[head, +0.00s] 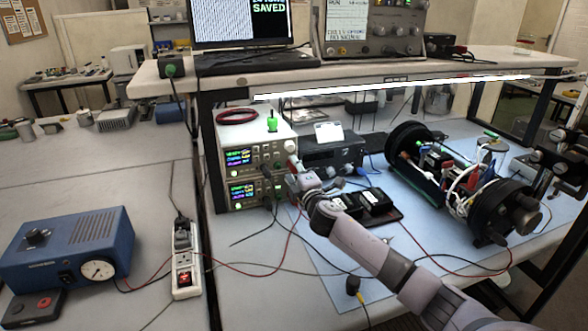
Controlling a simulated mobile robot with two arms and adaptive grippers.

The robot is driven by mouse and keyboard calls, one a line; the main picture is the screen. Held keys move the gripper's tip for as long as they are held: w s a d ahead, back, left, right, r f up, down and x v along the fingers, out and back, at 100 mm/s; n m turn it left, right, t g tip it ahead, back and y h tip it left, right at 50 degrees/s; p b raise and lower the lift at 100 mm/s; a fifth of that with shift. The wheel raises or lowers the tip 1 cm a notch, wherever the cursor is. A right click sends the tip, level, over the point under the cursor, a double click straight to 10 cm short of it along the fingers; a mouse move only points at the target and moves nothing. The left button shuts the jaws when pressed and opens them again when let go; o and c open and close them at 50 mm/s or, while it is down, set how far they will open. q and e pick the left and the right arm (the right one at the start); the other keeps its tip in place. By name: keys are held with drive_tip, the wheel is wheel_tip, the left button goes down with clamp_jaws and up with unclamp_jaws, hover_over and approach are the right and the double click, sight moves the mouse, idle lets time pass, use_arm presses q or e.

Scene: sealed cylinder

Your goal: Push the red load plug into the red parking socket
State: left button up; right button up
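My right gripper (295,172) is at the front right of the stacked power supplies (250,160), its arm coming in from the lower right. A small red part shows at its fingertips; it may be the red load plug, but it is too small to be sure. The fingers are small and partly hidden, so I cannot tell whether they are open or shut. A red wire (299,222) runs down from near the gripper to the bench. I cannot make out the red parking socket. My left gripper is not in view.
A black cylinder assembly (408,150) lies open on the blue mat (345,285) at right. Black boxes (377,200) sit beside my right arm. A blue device (70,250) and a white power strip (185,262) stand at left. A shelf (350,68) overhangs the supplies.

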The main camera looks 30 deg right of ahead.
sight(296, 173)
clamp_jaws()
idle(0.5)
drive_tip(key=shift+s+f, duration=0.1)
idle(0.3)
drive_tip(key=shift+p+v, duration=0.8)
drive_tip(key=shift+v, duration=2.15)
